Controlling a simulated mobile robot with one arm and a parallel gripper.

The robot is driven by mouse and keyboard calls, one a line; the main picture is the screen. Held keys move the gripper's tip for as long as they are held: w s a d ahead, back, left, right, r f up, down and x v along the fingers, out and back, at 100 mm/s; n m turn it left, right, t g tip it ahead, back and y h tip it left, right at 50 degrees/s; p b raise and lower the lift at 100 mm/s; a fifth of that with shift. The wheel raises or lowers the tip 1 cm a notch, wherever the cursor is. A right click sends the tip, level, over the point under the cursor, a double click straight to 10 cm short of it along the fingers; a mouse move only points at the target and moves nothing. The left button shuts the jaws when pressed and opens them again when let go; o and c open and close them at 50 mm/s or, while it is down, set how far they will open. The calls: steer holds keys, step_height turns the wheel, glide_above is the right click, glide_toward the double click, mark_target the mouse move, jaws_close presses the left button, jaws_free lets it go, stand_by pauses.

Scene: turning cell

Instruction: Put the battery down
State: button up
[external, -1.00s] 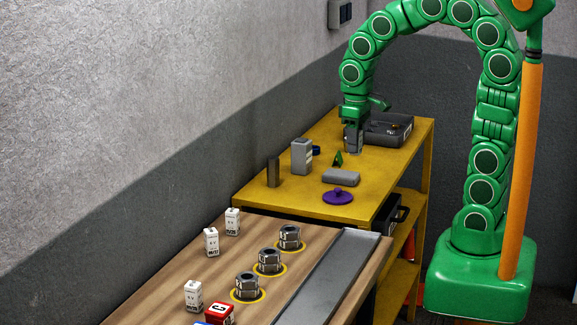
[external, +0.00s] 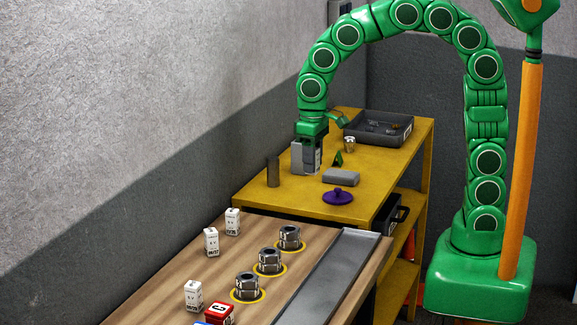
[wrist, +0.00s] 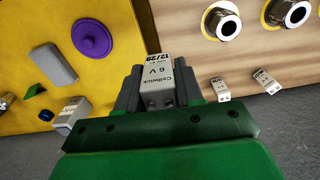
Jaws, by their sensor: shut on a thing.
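My gripper (external: 311,155) is shut on the battery (wrist: 158,76), a pale block printed "Cellwick 6 V 12/28". The battery sits between the two grey fingers in the wrist view, label facing the camera. In the external view the gripper is over the yellow bench (external: 375,185), in front of or beside the grey box that stands there. That overlap hides most of the battery, and I cannot tell whether its underside touches the bench.
The wooden bench (external: 185,252) holds several white batteries and ringed metal fittings.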

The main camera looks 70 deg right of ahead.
steer(key=s+a+f, duration=0.2)
steer(key=a, duration=2)
steer(key=shift+n, duration=0.3)
steer(key=w+a+f, duration=0.2)
steer(key=w, duration=0.1)
steer(key=w+a+f, duration=0.2)
steer(key=w+f, duration=0.1)
steer(key=w+a+f, duration=0.3)
steer(key=shift+w+a, duration=0.1)
steer(key=shift+w, duration=0.3)
steer(key=shift+w+a+f, duration=0.4)
steer(key=shift+w+f, duration=0.15)
steer(key=shift+f, duration=1.7)
steer(key=shift+f, duration=0.1)
steer(key=o, duration=1.1)
